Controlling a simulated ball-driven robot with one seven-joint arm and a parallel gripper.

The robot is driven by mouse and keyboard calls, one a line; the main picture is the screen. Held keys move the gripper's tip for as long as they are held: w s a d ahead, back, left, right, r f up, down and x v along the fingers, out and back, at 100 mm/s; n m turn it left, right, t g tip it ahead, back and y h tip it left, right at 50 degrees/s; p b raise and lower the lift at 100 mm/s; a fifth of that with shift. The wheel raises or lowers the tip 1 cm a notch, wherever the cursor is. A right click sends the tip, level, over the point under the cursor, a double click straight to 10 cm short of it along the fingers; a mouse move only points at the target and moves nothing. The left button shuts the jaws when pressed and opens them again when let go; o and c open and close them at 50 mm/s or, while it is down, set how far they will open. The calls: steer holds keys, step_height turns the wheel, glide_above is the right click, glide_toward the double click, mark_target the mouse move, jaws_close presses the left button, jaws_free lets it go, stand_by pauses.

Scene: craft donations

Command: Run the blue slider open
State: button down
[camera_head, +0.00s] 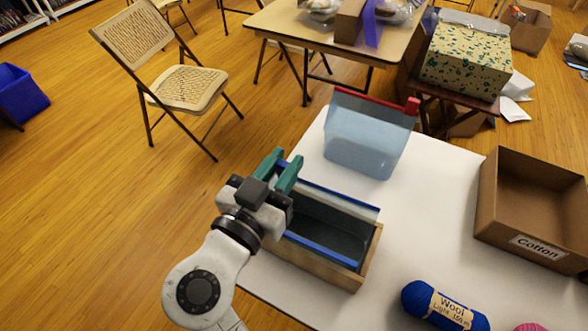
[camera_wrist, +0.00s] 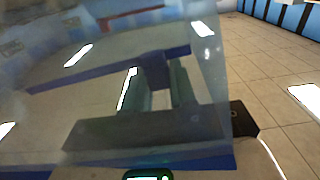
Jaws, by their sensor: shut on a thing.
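A wooden box (camera_head: 368,262) stands on the white table. A clear bag with blue zip strips (camera_head: 325,249) sits in it. The two strips are apart, with a wide dark opening between them, and seem to meet near my gripper. My gripper (camera_head: 286,168) is at the bag's far left end, its green fingers pointing away from me. It is shut on the blue slider (camera_wrist: 153,66), which shows between the fingers in the wrist view. The slider is mostly hidden in the head view. Clear film lies across much of the wrist view.
A clear bag with a red zip strip (camera_head: 368,135) stands behind the box. A cardboard box labelled "Cotton" (camera_head: 540,246) and blue wool (camera_head: 445,305) are to the right. The white table (camera_head: 432,205) is bare between them. A folding chair (camera_head: 187,88) stands beyond, left.

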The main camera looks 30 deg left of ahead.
steer(key=shift+w+d+f, duration=0.1)
steer(key=shift+f, duration=0.3)
steer(key=c, duration=1.3)
jaws_free()
steer(key=shift+c, duration=0.2)
steer(key=o, duration=0.4)
steer(key=shift+d+r, duration=0.15)
steer(key=shift+w, duration=0.1)
